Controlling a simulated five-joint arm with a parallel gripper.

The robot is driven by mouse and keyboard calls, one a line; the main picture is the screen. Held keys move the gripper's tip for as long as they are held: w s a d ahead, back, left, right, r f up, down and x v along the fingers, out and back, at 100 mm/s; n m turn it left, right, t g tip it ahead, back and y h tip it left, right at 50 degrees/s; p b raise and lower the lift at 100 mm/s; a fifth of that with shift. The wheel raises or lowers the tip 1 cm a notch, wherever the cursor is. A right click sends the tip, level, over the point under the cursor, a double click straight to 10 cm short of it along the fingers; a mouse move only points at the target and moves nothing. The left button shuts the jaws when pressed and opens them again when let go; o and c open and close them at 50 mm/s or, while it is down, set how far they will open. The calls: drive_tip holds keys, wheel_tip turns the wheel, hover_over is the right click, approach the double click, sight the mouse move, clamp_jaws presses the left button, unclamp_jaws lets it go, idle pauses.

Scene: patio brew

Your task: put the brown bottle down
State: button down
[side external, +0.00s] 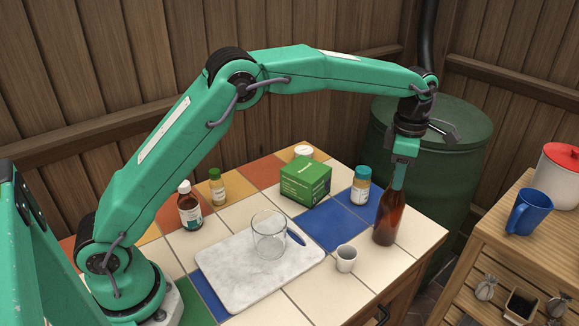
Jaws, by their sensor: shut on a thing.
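The brown bottle (388,219) is upright at the right end of the tiled table (414,236). My gripper (400,172) is above it, shut on its neck, and partly hides the neck. The bottle's base appears at or very near the tiles. I cannot tell whether it touches them.
A small white cup (346,258) stands left of the bottle. A glass (268,236) is on the marble board (230,274). The table's right edge is close to the bottle.

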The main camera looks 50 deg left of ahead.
drive_tip(key=c, duration=1.1)
unclamp_jaws()
wheel_tip(320, 180, up, 12)
drive_tip(key=shift+r, duration=0.1)
